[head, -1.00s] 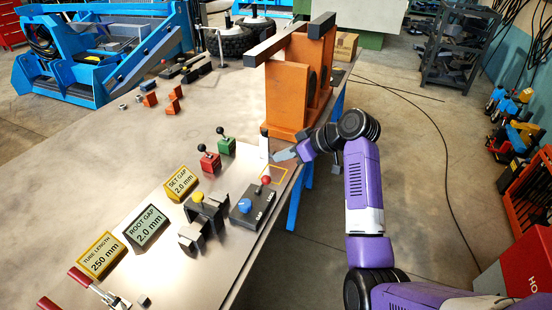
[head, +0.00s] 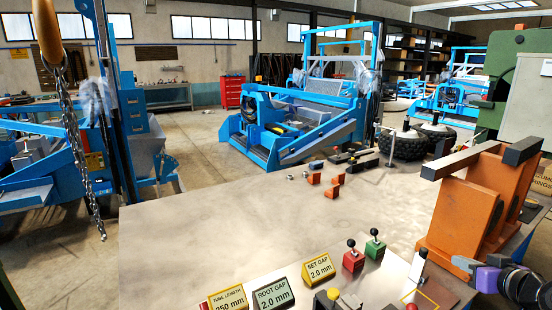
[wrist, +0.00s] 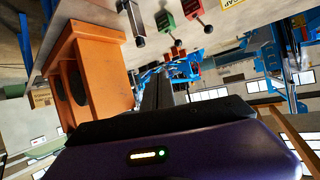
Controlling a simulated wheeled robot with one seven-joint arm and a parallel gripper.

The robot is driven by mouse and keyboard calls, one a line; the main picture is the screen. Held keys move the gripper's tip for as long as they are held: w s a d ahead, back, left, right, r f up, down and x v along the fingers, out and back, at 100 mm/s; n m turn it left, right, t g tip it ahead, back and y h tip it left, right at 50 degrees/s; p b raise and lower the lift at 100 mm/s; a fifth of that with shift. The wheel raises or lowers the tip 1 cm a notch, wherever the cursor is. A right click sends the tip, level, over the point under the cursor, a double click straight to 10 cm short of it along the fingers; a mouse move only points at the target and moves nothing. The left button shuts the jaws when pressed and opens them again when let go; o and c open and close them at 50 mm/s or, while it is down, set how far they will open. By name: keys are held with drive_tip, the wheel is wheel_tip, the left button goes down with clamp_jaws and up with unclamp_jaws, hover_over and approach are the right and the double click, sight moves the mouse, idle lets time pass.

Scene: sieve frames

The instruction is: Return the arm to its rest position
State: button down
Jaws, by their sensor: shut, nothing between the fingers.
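My gripper (head: 458,263) is at the lower right of the head view, beside the orange fixture (head: 462,213) at the table's right edge. Its grey fingers are shut with nothing between them. Much of my purple arm is cut off by the frame's edge. In the wrist view my gripper (wrist: 157,88) points away from the camera, with the orange fixture (wrist: 98,62) to its left.
The metal table (head: 210,235) holds red (head: 353,261) and green (head: 375,249) lever blocks and label blocks, including SET GAP (head: 318,268). Small orange blocks (head: 332,191) lie farther back. The table's left part is bare. A chain (head: 75,140) hangs at left.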

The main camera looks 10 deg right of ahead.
drive_tip(key=s+a+f+n+t, duration=0.1)
drive_tip(key=s+a+f, duration=0.2)
drive_tip(key=s+a, duration=1.4)
drive_tip(key=s+a+f+n+t+y, duration=0.1)
drive_tip(key=s+a+f, duration=0.2)
drive_tip(key=s+a, duration=1.4)
drive_tip(key=s, duration=0.6)
drive_tip(key=shift+s+y, duration=0.25)
drive_tip(key=shift+y, duration=0.05)
